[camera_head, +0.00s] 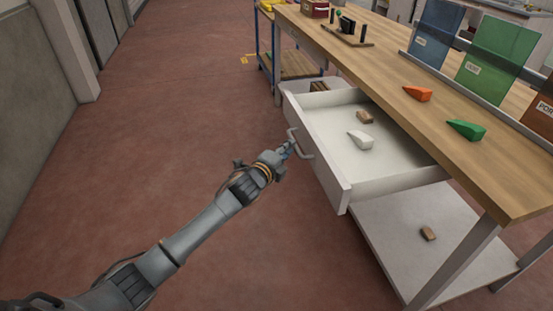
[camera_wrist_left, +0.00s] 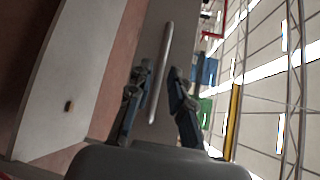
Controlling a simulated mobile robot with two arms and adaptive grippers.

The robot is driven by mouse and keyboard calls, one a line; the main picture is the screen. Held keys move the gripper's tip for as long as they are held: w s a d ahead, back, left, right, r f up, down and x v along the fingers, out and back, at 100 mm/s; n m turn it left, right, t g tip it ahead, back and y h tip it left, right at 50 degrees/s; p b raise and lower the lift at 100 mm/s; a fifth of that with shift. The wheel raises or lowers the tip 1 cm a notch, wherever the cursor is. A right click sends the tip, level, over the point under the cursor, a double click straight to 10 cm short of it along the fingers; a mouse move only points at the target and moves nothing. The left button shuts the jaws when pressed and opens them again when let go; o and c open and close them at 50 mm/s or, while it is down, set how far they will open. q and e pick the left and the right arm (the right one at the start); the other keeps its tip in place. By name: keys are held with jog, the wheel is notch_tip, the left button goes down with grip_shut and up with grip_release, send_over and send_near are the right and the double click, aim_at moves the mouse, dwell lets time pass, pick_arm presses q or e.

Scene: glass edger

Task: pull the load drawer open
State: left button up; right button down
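The load drawer (camera_head: 343,186) under the wooden bench is pulled well out, with its inside showing. A white wedge (camera_head: 361,139) and a brown wedge (camera_head: 364,117) lie in it. Its grey bar handle (camera_head: 296,137) is on the drawer front. My left gripper (camera_head: 287,151) is at the handle. In the left wrist view the handle bar (camera_wrist_left: 163,60) runs between the two fingers of my left gripper (camera_wrist_left: 158,72), with a gap visible on each side, so the fingers look open around it. My right gripper is not in view.
The bench top (camera_head: 400,70) carries an orange wedge (camera_head: 418,93), a green wedge (camera_head: 467,130) and coloured bins (camera_head: 497,58). A lower shelf (camera_head: 400,225) holds another brown wedge (camera_head: 428,233). A blue-framed cart (camera_head: 295,65) stands behind. The red floor to the left is clear.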

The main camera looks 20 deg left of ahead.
pick_arm(q)
jog(key=v, duration=0.7)
jog(key=shift+s, duration=0.2)
jog(key=shift+r, duration=0.1)
